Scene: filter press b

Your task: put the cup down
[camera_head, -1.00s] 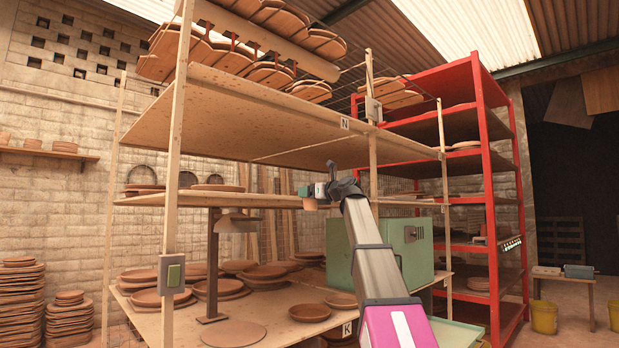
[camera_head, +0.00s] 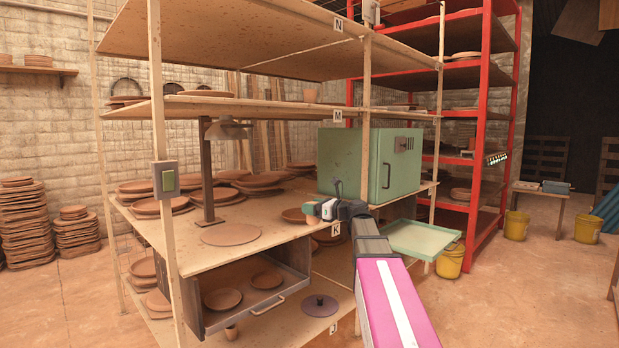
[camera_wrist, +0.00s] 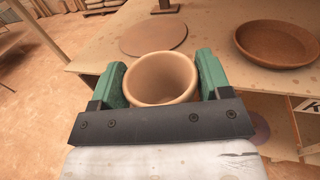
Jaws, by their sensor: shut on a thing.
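The cup (camera_wrist: 162,80) is a plain tan clay cup with an open, empty mouth. In the wrist view it sits upright between the two green fingers of my gripper (camera_wrist: 162,74), which are shut on its sides. In the head view my gripper (camera_head: 318,208) is at the front edge of the shelf board marked K (camera_head: 262,244).
A brown dish (camera_wrist: 278,43) lies right of the cup, and a flat round disc (camera_wrist: 153,37) lies beyond it. A lamp post (camera_head: 207,180) rises behind the disc. A green cabinet (camera_head: 350,160) stands at right. The board marked M (camera_head: 255,108) hangs above.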

